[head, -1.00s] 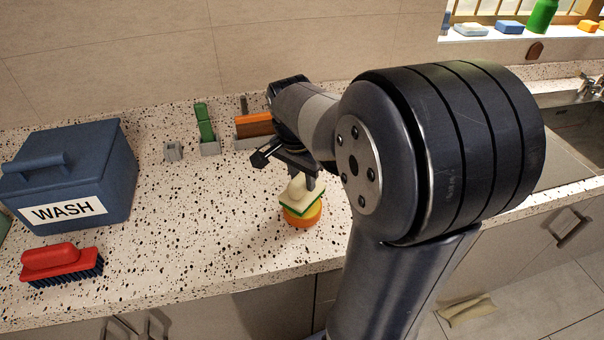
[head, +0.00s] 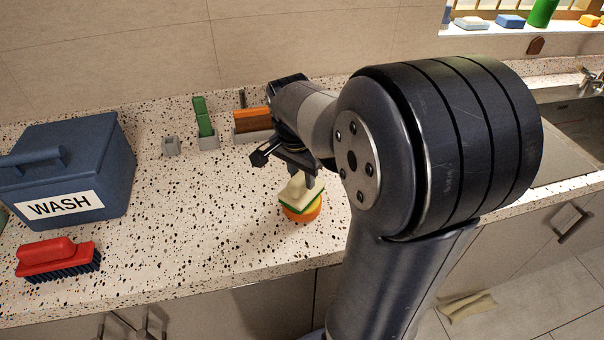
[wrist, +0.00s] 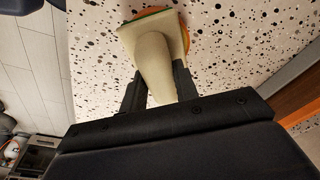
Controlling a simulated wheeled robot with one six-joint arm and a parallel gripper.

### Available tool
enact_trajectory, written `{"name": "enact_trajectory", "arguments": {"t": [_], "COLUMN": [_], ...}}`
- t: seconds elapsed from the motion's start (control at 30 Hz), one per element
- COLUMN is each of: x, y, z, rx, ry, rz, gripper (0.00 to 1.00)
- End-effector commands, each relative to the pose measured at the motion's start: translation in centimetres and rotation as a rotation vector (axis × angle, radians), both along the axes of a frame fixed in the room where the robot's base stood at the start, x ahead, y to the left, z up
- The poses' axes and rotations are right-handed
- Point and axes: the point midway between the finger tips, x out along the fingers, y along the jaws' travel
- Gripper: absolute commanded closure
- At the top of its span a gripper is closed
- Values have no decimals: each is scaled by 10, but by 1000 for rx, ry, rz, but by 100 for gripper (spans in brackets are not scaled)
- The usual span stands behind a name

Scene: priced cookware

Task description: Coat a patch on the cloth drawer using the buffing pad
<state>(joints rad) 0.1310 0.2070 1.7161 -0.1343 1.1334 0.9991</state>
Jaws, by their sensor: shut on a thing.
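The buffing pad (head: 301,193) has a cream handle and a cream block with a green layer beneath. My gripper (head: 299,177) is shut on its handle, and in the wrist view the fingers (wrist: 158,84) stand on both sides of the cream handle (wrist: 153,62). The pad sits over a round orange dish (head: 303,215) on the counter and looks to be in or on it. The pad hides most of the dish's inside. Cabinet fronts (head: 230,314) show below the counter edge; I cannot tell which is the cloth drawer.
A blue WASH box (head: 75,165) and a red brush (head: 57,260) stand at the left of the speckled counter (head: 190,230). Grey holders with a green tool (head: 204,122) and an orange-brown block (head: 253,119) are at the back. A cloth (head: 467,305) lies on the floor.

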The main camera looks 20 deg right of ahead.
Motion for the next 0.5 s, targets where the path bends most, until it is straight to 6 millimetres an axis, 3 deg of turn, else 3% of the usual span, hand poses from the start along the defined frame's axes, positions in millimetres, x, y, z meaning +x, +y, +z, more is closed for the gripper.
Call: {"name": "enact_trajectory", "arguments": {"t": [0.5], "x": [0], "y": [0], "z": [-7], "rx": [0], "ry": [0], "rz": [0], "gripper": [89]}}
